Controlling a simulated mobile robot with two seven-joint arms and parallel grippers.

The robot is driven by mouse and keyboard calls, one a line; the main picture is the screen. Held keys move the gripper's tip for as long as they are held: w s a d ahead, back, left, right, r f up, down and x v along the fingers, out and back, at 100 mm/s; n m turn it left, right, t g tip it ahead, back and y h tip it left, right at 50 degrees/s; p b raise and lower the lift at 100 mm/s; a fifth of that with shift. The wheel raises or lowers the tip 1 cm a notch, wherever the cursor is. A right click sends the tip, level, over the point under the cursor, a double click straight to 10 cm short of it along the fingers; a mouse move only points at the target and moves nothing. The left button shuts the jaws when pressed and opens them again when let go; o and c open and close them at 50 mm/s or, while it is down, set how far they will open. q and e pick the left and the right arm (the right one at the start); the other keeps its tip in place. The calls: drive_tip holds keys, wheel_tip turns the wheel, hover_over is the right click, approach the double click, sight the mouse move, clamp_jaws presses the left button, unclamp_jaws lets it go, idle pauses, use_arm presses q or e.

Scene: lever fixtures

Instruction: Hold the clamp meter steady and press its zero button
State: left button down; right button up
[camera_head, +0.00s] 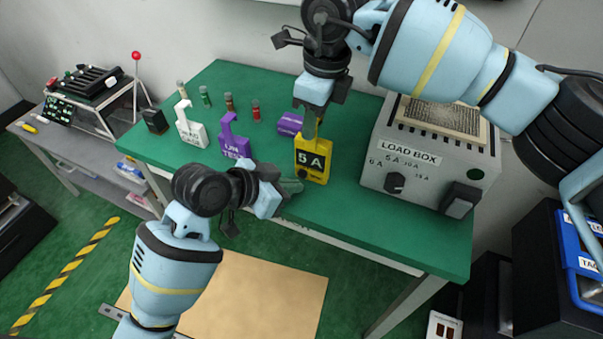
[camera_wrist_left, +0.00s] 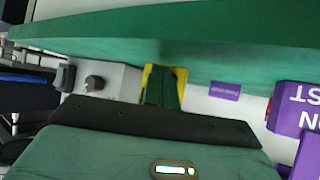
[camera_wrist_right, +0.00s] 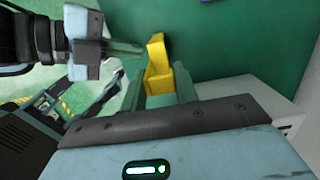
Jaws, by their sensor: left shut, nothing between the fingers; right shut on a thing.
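The yellow clamp meter (camera_head: 313,176), with a dark "5 A" display, stands upright near the front edge of the green table. My right gripper (camera_head: 317,128) is above it, shut on its upper part; the meter also shows between the fingers in the right wrist view (camera_wrist_right: 157,60). My left gripper (camera_head: 296,187) is shut and empty, its tips close to the meter's lower left side. In the left wrist view its fingers (camera_wrist_left: 161,88) cover the middle of the meter (camera_wrist_left: 181,76). I cannot tell whether they touch it. The zero button cannot be made out clearly.
The grey load box (camera_head: 425,165) stands right of the meter. A purple block (camera_head: 290,124) lies behind it. A purple tagged fixture (camera_head: 234,146) and a white one (camera_head: 190,133) stand to the left, with several small cylinders behind. The table's front right (camera_head: 400,235) is clear.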

use_arm(q)
drive_tip(key=shift+w, duration=0.2)
drive_tip(key=shift+w+d, duration=0.15)
drive_tip(key=shift+w, duration=0.05)
drive_tip(key=shift+w+d, duration=0.15)
drive_tip(key=shift+w, duration=0.2)
idle(1.0)
drive_tip(key=shift+s, duration=0.1)
drive_tip(key=shift+s+a, duration=0.3)
drive_tip(key=shift+s, duration=0.35)
drive_tip(key=shift+s+a, duration=0.3)
drive_tip(key=shift+s, duration=0.5)
drive_tip(key=shift+s+a, duration=0.35)
drive_tip(key=shift+s, duration=0.4)
drive_tip(key=shift+s+a, duration=0.3)
drive_tip(key=shift+s, duration=0.5)
